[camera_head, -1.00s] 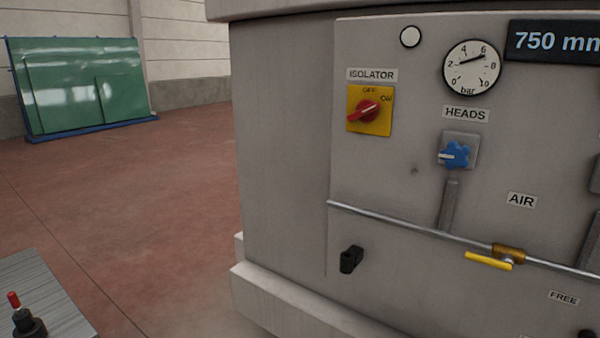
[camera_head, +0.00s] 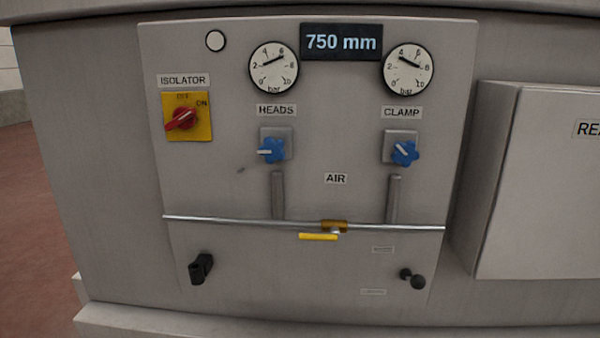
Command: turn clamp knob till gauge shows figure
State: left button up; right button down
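The blue clamp knob (camera_head: 405,153) is a lobed knob on a grey square plate under the CLAMP label (camera_head: 402,112), on the right of the panel. A pale mark on it points to the upper left. The clamp gauge (camera_head: 408,69) above it is a round white dial in bar. Its needle slants from upper left to lower right and seems to read between 2 and 4; the exact figure is too small to tell. Neither gripper is in view, and nothing touches the knob.
The HEADS knob (camera_head: 271,150) and heads gauge (camera_head: 273,68) are to the left, with the red isolator switch (camera_head: 182,119) beyond. A 750 mm display (camera_head: 341,42) sits between the gauges. A pipe (camera_head: 240,219) with a yellow valve lever (camera_head: 318,237) crosses below. A box (camera_head: 535,190) juts out at right.

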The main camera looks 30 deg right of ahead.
aim_at(404, 152)
jog(key=z, duration=1.5)
